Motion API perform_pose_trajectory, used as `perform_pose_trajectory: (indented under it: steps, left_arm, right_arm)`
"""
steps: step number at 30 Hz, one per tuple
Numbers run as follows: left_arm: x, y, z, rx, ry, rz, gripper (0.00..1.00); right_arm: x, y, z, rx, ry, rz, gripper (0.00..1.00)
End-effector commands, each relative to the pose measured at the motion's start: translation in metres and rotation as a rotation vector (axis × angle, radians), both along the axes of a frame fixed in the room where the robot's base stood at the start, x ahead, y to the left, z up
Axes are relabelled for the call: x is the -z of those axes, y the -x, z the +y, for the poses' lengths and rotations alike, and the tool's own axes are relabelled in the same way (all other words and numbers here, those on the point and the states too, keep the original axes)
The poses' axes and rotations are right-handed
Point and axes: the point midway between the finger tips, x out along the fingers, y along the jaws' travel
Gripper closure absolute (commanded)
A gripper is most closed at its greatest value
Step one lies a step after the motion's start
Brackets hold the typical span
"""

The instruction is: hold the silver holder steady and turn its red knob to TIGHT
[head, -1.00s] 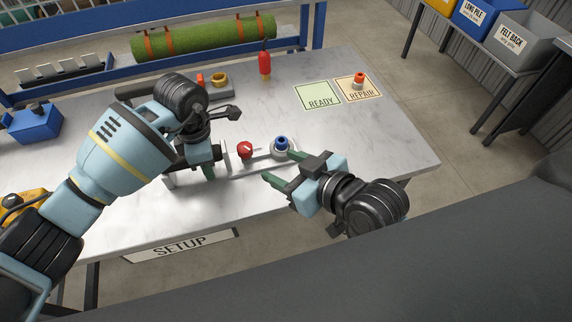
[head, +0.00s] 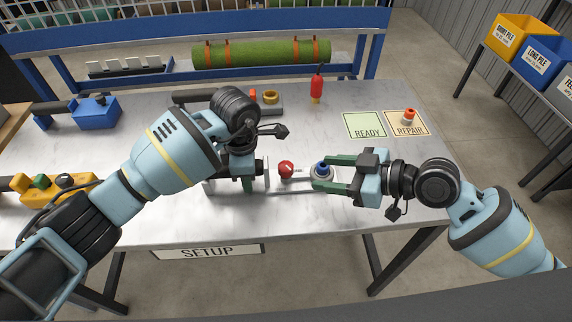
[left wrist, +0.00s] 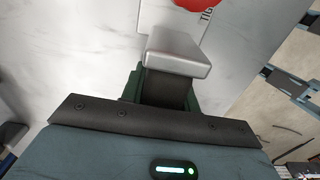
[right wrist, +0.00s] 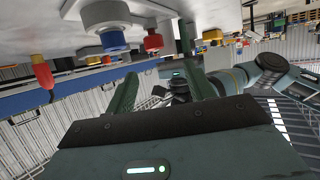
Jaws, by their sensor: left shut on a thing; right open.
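The silver holder (head: 300,190) lies on the bench with its red knob (head: 286,170) on top and a blue-topped round part (head: 322,168) at its right end. My left gripper (head: 247,183) is shut on the holder's left end; the left wrist view shows the silver block (left wrist: 180,50) between the fingers, and the red knob (left wrist: 195,3) with a partly cut-off label. My right gripper (head: 322,173) is open, its fingers pointing left around the blue-topped part in the head view. In the right wrist view the blue-topped part (right wrist: 112,39) and red knob (right wrist: 152,42) lie beyond the fingertips. The knob's setting is unreadable.
READY (head: 364,126) and REPAIR (head: 406,123) mats lie at the right back, a red-and-orange piece (head: 409,116) on the latter. A red bottle-like tool (head: 317,88) and a dark block with a yellow ring (head: 270,97) stand behind. The front bench strip is clear.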

Motion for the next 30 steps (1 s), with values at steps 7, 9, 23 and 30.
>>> perform_pose_trajectory:
  steps: [7,9,23,30]
  left_arm:
    - [0.008,0.003,0.001,-0.001,-0.007,0.013,1.0]
    - [0.008,0.003,0.001,-0.001,-0.007,0.013,1.0]
    - [0.008,0.003,0.001,-0.001,-0.006,0.012,1.0]
    - [0.008,0.003,0.001,-0.001,-0.006,0.012,1.0]
  right_arm:
    - [0.0,-0.005,-0.01,0.002,-0.002,0.013,0.47]
    - [0.0,-0.006,-0.009,0.002,-0.003,0.013,0.47]
    - [0.022,-0.033,0.04,0.0,-0.006,0.013,0.47]
    - [0.038,-0.051,0.071,0.002,-0.005,0.014,0.47]
